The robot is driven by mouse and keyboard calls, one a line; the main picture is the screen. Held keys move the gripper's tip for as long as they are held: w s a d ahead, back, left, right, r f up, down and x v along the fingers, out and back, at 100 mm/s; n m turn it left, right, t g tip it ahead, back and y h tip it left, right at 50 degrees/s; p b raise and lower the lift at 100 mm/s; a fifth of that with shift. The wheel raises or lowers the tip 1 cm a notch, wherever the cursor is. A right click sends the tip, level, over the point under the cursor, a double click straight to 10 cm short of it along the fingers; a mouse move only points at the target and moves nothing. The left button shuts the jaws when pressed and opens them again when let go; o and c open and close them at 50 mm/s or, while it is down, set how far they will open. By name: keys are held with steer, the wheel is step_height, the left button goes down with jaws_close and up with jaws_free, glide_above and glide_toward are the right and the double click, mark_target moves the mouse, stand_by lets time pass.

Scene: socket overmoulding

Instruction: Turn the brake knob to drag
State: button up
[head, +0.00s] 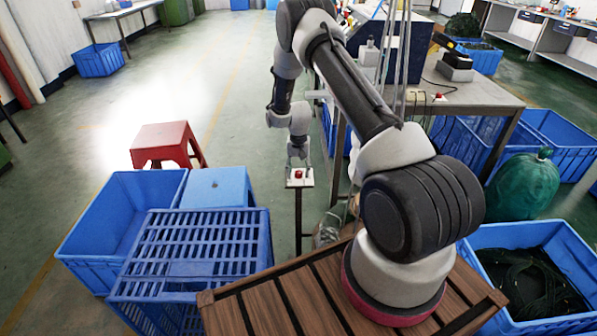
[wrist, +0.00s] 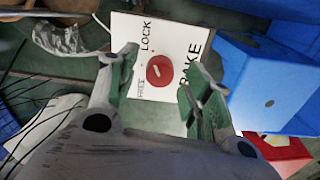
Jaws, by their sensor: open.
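The brake knob (wrist: 159,71) is a round red knob with a pale slanted line on its face, seen in the wrist view. It sits on a white plate (wrist: 187,38) printed LOCK, FREE and BRAKE; no drag label can be read, and part of the plate is hidden behind my right finger. In the head view the knob (head: 298,174) and plate stand on a thin post. My gripper (wrist: 164,74) is open, its green-padded fingers to either side of the knob in the picture. In the head view my gripper (head: 299,157) is just above the knob; contact cannot be told.
A blue stool (head: 218,187) and a red stool (head: 165,143) stand left of the post. Blue crates (head: 190,245) fill the front left. A workbench (head: 470,92) is at right behind my arm. Open floor (head: 185,85) lies beyond.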

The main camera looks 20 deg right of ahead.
steer(key=shift+f, duration=0.4)
steer(key=c, duration=1.1)
steer(key=shift+o, duration=0.2)
steer(key=shift+n, duration=0.3)
steer(key=n, duration=1.1)
